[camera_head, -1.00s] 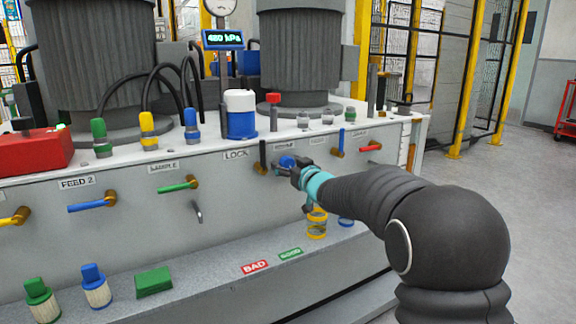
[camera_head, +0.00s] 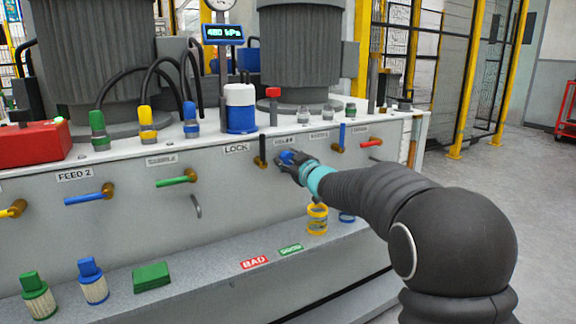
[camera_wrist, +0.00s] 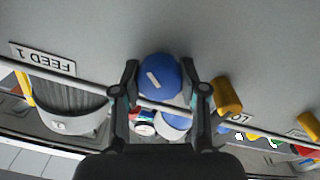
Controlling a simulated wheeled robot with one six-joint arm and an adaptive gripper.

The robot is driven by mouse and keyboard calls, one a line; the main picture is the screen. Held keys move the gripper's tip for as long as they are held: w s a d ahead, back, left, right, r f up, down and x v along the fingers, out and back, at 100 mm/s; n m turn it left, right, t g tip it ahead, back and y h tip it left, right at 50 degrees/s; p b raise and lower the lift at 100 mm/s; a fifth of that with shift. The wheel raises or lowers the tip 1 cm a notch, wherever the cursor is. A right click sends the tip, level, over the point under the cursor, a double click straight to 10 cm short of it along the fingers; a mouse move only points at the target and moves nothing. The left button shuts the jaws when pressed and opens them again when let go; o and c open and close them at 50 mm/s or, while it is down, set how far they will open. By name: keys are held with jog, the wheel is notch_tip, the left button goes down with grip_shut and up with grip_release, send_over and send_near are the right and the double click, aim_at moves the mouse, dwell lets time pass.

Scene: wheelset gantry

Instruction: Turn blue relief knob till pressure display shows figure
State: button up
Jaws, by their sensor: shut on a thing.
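The blue relief knob (camera_wrist: 157,75) sits on the grey front panel, with a white mark on its face. In the wrist view it is between the two fingers of my gripper (camera_wrist: 160,68), which is shut on it. In the head view my gripper (camera_head: 287,163) meets the panel at the knob (camera_head: 287,157), right of the LOCK label, and partly hides it. The pressure display (camera_head: 222,34) on its post above the bench appears to read 480 kPa; the middle digit is small and slightly blurred.
A black lever (camera_head: 261,150) is close left of the knob. A blue-handled valve (camera_head: 341,137) and a red-handled valve (camera_head: 371,142) are to its right. A yellow ringed part (camera_head: 317,219) stands on the ledge below. The floor at right is clear.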

jog(key=shift+n, duration=0.5)
jog(key=o, duration=1.1)
jog(key=shift+o, duration=0.2)
jog(key=shift+s+d, duration=0.1)
jog(key=v, duration=1.1)
jog(key=shift+s+d, duration=0.2)
jog(key=shift+s, duration=0.15)
